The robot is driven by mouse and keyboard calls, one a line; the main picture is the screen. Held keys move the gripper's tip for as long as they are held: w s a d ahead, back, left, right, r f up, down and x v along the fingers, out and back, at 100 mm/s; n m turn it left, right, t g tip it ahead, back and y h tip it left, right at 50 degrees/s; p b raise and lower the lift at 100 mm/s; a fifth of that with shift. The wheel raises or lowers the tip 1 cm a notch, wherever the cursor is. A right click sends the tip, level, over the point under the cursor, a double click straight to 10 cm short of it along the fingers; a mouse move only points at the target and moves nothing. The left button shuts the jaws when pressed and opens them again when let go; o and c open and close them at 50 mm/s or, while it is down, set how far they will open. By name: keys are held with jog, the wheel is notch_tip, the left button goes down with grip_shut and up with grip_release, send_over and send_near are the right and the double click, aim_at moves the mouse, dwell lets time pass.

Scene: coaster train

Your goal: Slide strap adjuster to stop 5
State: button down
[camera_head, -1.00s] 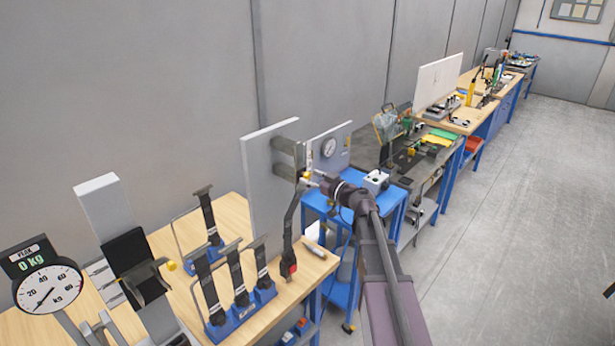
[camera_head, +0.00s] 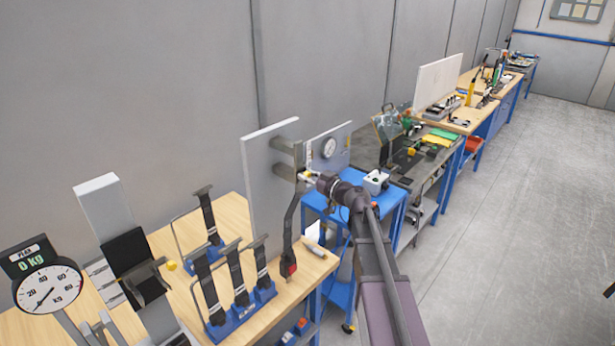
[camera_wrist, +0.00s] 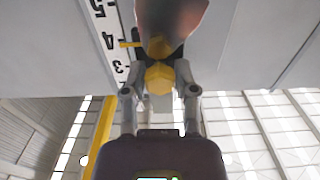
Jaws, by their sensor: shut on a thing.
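The strap adjuster shows in the wrist view as a dark slider with a yellow knob (camera_wrist: 158,78) and a yellow pointer (camera_wrist: 130,44). The pointer lies beside the 4 on the numbered scale (camera_wrist: 110,42); the 5 is farther up the picture and the 3 nearer my gripper. My gripper (camera_wrist: 160,88) is shut on the yellow knob, one finger on each side. In the head view my gripper (camera_head: 307,177) is at the edge of the upright grey panel (camera_head: 265,190). A dark strap (camera_head: 290,225) hangs below it to a red buckle (camera_head: 289,267). The scale is hidden there.
A blue rack (camera_head: 240,312) with several upright buckles stands on the wooden bench (camera_head: 165,240), left of the strap. A dial gauge (camera_head: 48,287) reading 0 kg is at far left. A blue cart (camera_head: 362,202) stands behind my arm. The floor at right is clear.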

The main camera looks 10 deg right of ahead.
notch_tip(320, 180, down, 3)
jog(key=b, duration=0.2)
jog(key=shift+b, duration=0.4)
jog(key=shift+r, duration=0.1)
jog(key=shift+c, duration=1.8)
grip_release()
jog(key=v, duration=1.2)
